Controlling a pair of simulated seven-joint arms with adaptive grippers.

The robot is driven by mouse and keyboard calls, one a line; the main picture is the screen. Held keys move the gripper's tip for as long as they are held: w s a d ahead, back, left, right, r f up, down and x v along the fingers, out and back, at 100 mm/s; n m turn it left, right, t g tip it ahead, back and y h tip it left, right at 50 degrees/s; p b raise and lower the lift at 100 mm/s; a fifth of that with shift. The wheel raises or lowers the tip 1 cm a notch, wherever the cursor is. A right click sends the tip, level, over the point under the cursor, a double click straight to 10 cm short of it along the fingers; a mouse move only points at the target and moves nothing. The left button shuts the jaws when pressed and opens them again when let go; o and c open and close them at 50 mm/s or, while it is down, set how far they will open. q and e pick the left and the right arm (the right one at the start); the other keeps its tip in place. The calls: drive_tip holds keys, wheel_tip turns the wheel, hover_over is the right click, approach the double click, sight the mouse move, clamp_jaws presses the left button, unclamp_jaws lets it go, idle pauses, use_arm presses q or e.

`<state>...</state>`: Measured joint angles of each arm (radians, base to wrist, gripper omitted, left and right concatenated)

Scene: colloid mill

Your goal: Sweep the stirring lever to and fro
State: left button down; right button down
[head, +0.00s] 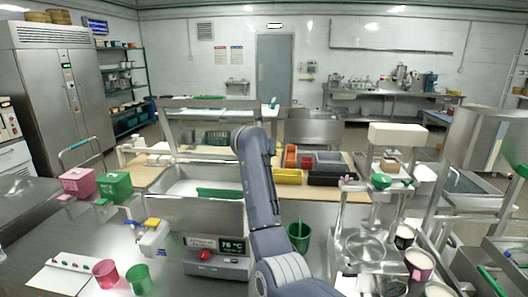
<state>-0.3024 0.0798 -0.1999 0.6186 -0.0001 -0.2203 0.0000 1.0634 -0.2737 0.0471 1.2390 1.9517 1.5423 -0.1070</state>
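No part that I can name for sure as the stirring lever shows. A green bar (218,193) lies in the open steel basin (172,215), above a unit with a display (216,246) reading about 76 °C and a red knob (204,255). A steel stand machine (397,134) with a white top and a green knob (381,181) is at the right, with a round glass-like bowl (365,247) below. One grey arm of mine rises through the middle and bends at its top beside the basin. It hides part of the basin's right side. Neither gripper shows.
Pink (79,182) and green (115,186) boxes stand at the left. A blue and yellow valve (152,238), a red cup (105,273) and a green cup (139,279) are nearer. A green bucket (299,237) and coloured bins (287,176) are right of my arm.

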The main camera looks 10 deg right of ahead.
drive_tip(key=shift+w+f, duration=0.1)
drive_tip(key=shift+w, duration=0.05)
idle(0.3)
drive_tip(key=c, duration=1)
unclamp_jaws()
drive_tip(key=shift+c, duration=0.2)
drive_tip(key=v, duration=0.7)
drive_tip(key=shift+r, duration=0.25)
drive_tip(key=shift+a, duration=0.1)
